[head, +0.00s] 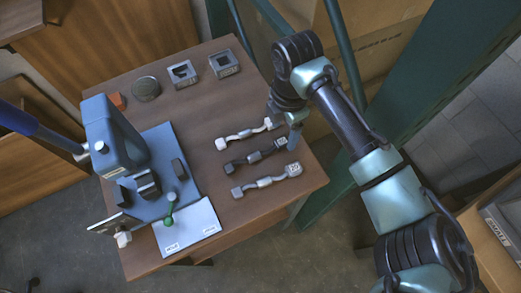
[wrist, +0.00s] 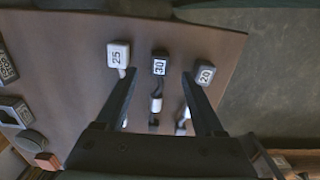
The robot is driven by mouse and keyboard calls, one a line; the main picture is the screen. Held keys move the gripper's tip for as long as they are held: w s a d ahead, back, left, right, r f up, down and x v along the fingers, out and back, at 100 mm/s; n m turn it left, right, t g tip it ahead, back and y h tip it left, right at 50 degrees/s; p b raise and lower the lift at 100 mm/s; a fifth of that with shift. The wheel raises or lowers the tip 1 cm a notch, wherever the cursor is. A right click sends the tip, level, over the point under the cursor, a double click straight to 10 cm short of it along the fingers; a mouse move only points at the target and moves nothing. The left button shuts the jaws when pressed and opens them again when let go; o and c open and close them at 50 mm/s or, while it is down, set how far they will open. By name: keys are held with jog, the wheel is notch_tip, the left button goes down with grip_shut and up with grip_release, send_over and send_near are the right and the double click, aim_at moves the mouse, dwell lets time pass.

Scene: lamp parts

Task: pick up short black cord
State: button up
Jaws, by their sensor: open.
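The short black cord (head: 253,153) lies across the table as the middle one of three cords, with dark blocks at both ends. In the wrist view its end block (wrist: 160,66), marked 30, shows between my finger tips, and its paler middle part lies between the fingers. My gripper (head: 294,139) is open above the right ends of the cords, and in the head view it partly hides the black cord's right end. In the wrist view the open gripper (wrist: 159,74) has nothing held between its fingers.
A white cord (head: 247,133) marked 25 and a grey cord (head: 265,182) marked 20 lie close on either side. Square grey frames (head: 224,64), a round disc (head: 146,89) and an orange block (head: 117,101) sit at the back. A blue fixture (head: 115,140) stands left.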

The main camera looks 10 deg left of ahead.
aim_at(281, 142)
jog(key=shift+a+f, duration=0.1)
jog(key=shift+f, duration=1.9)
grip_shut()
